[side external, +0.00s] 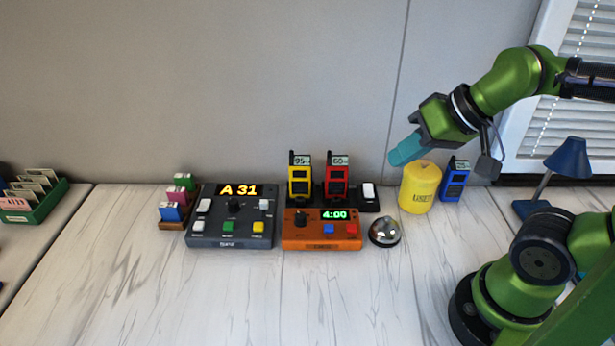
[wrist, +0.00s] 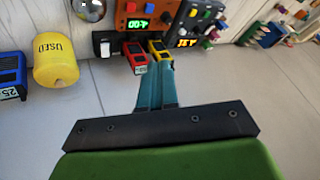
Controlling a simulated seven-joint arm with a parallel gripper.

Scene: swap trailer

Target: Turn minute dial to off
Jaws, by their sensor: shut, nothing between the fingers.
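An orange box (side external: 322,243) with a green 4:00 display stands on the table near the middle. A dark dial (side external: 300,218) is on its left side, and blue and red buttons are on its right. The lettering by the dial is too small to read. The orange box also shows upside down at the top of the wrist view (wrist: 128,8). My gripper (side external: 396,158) has teal fingers, which are shut and empty. It is in the air above and right of the box, near the yellow cylinder. The fingers (wrist: 155,70) also show in the wrist view.
A grey console (side external: 215,233) reading A 31 is left of the orange box. Yellow (side external: 300,181) and red (side external: 337,182) handsets stand behind it. A bell (side external: 384,231), a yellow USED cylinder (side external: 420,187) and a blue handset (side external: 455,182) are to the right. The front table is clear.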

